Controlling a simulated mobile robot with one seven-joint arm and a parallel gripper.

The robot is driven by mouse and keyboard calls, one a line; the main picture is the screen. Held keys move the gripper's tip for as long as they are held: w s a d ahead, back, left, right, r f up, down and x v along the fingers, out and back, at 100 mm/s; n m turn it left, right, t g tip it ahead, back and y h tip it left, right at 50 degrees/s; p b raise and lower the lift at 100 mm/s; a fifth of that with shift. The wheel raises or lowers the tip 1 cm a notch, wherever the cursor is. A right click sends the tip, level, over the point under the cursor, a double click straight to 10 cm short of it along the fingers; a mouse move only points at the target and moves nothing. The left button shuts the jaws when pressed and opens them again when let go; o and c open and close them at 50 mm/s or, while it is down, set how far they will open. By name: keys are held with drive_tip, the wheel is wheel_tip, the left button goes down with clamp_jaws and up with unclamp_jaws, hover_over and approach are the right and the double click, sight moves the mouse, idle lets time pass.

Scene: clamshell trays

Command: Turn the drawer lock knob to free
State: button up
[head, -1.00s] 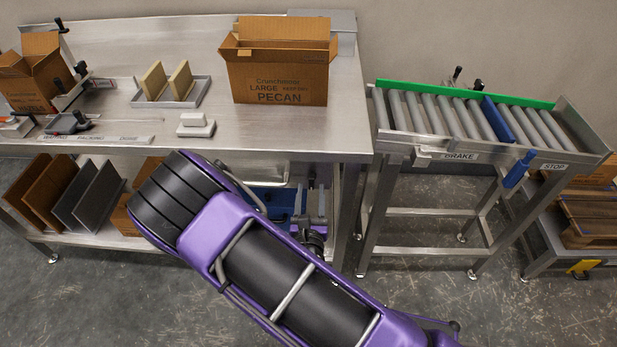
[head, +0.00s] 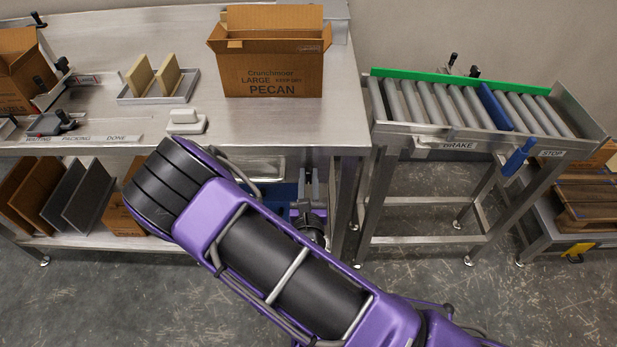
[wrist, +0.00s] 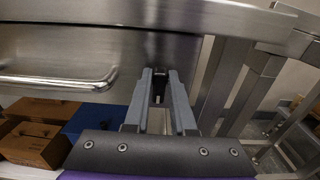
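The drawer front (wrist: 85,50) is a steel panel under the bench with a long bar handle (wrist: 60,81). The lock knob (wrist: 159,78) is a small dark piece right of the handle, seen in the wrist view between the tips of my gripper (wrist: 160,88). The grey fingers stand apart, one on each side of it, with a gap between them; contact with the knob cannot be made out. The knob's turn position is hidden. In the head view my gripper (head: 309,183) is below the bench's front edge, near its right end, and the knob does not show.
A bench leg (wrist: 222,85) stands close right of my gripper. Below are a blue bin (wrist: 95,120) and brown boxes (wrist: 35,135). The roller conveyor (head: 465,105) is to the right. A pecan carton (head: 270,75) and white block (head: 186,122) are on the bench (head: 225,120).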

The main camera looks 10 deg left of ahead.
clamp_jaws()
drive_tip(key=shift+r+n+p, duration=0.1)
drive_tip(key=shift+n+p, duration=0.2)
drive_tip(key=shift+p, duration=0.1)
drive_tip(key=shift+a+n+p, duration=0.1)
drive_tip(key=shift+n+p, duration=0.75)
drive_tip(key=shift+n, duration=0.15)
drive_tip(key=n+p, duration=0.1)
drive_tip(key=n, duration=0.2)
drive_tip(key=n+p, duration=0.2)
drive_tip(key=n, duration=0.1)
drive_tip(key=n+p, duration=0.2)
drive_tip(key=n, duration=0.2)
drive_tip(key=shift+s+a+f, duration=0.15)
drive_tip(key=shift+a+f, duration=0.15)
drive_tip(key=shift+a, duration=0.1)
drive_tip(key=n, duration=0.3)
drive_tip(key=n+p, duration=0.1)
drive_tip(key=n, duration=0.1)
drive_tip(key=shift+f, duration=0.3)
